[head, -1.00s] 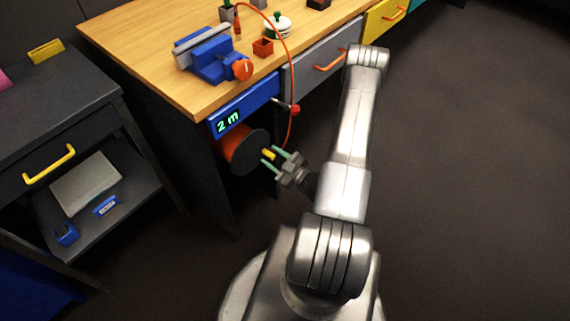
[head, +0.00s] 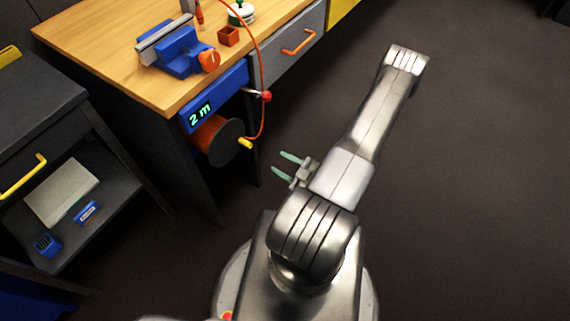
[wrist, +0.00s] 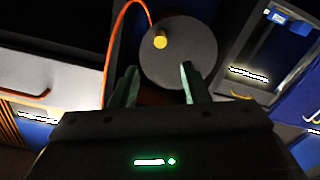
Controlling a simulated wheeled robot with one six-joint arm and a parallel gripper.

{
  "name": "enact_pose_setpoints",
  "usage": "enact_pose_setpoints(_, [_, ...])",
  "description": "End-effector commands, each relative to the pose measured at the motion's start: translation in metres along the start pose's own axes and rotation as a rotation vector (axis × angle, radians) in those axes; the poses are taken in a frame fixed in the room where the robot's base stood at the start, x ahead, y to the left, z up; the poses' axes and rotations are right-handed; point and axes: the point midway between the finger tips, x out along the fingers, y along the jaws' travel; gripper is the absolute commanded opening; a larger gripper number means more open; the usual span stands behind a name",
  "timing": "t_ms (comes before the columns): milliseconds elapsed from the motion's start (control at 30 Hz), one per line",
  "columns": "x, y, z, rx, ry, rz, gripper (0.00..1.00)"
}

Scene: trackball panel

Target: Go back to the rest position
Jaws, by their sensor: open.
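My gripper (head: 283,164) is open and empty, with its two green fingers apart, over clear floor to the right of the cable reel. The reel (head: 227,144) has a dark disc, an orange drum and a yellow crank knob (head: 246,144). It hangs under the blue panel that reads "2 m" (head: 201,115). In the wrist view the reel disc (wrist: 178,50) and knob (wrist: 160,41) lie beyond the open fingers (wrist: 156,85), with nothing between them.
The wooden workbench (head: 110,50) carries a blue vise (head: 177,50) and a small red box (head: 229,36). An orange cable (head: 262,70) hangs beside a red-tipped lever (head: 266,96). A dark shelf unit (head: 45,115) stands left. The floor at right is free.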

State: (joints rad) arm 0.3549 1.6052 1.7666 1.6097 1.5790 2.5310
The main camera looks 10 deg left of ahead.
Motion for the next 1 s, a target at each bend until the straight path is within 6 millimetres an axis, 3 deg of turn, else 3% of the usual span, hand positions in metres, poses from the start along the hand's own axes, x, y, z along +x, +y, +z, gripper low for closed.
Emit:
enact_pose_setpoints(733, [-0.003, 0.0, 0.0, 0.0, 0.0, -0.002, 0.41])
enact_pose_setpoints(1000, [0.019, -0.001, 0.0, -0.001, 0.002, -0.006, 0.41])
